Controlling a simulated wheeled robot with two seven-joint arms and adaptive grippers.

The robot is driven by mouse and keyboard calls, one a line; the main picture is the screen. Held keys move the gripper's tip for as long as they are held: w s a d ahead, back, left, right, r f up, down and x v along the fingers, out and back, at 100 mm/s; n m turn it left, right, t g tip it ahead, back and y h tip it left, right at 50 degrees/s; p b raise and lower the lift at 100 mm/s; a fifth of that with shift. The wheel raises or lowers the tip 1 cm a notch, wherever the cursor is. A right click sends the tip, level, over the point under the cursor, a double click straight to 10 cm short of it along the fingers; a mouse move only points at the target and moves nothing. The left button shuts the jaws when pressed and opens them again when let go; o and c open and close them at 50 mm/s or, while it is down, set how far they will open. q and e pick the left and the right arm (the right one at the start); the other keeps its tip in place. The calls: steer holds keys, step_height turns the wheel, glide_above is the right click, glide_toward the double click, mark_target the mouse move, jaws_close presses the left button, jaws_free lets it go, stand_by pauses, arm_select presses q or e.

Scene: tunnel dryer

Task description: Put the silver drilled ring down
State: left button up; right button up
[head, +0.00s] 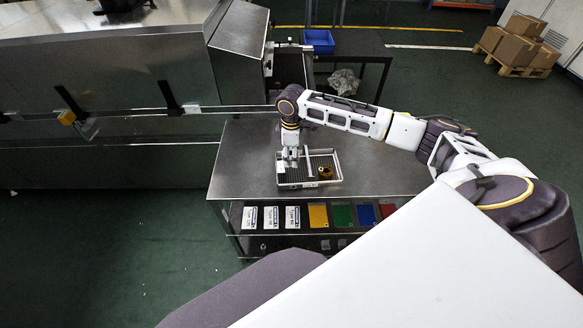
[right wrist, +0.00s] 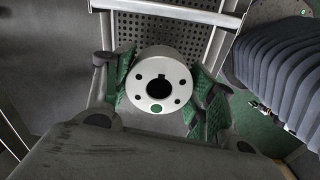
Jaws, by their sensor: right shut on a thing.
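The silver drilled ring (right wrist: 160,84) shows in the right wrist view with a large centre hole and several smaller holes. The green pads of my right gripper (right wrist: 160,88) are shut on it from both sides. In the head view my right gripper (head: 291,158) points down over the left part of a white-rimmed tray (head: 297,186) on the metal table (head: 385,172). The ring is too small to make out there. A perforated dark tray floor (right wrist: 150,34) lies behind the ring in the wrist view. I cannot tell whether the ring touches it. My left gripper is not in view.
A brass-coloured part (head: 325,173) sits in the tray's right part. Coloured and white cards line the shelf below the table. A large metal machine (head: 120,80) stands at left. The table's right side is clear. A blue bin (head: 319,41) stands behind.

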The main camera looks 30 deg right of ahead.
mark_target(292, 172)
steer(key=shift+f, duration=1.45)
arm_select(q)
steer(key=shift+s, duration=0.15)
arm_select(e)
steer(key=shift+f, duration=0.1)
steer(key=shift+f, duration=1.8)
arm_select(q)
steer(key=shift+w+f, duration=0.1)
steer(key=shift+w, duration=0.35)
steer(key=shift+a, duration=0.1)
arm_select(e)
steer(key=o, duration=0.9)
steer(key=shift+f, duration=0.1)
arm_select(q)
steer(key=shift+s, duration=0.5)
arm_select(e)
steer(key=o, duration=0.3)
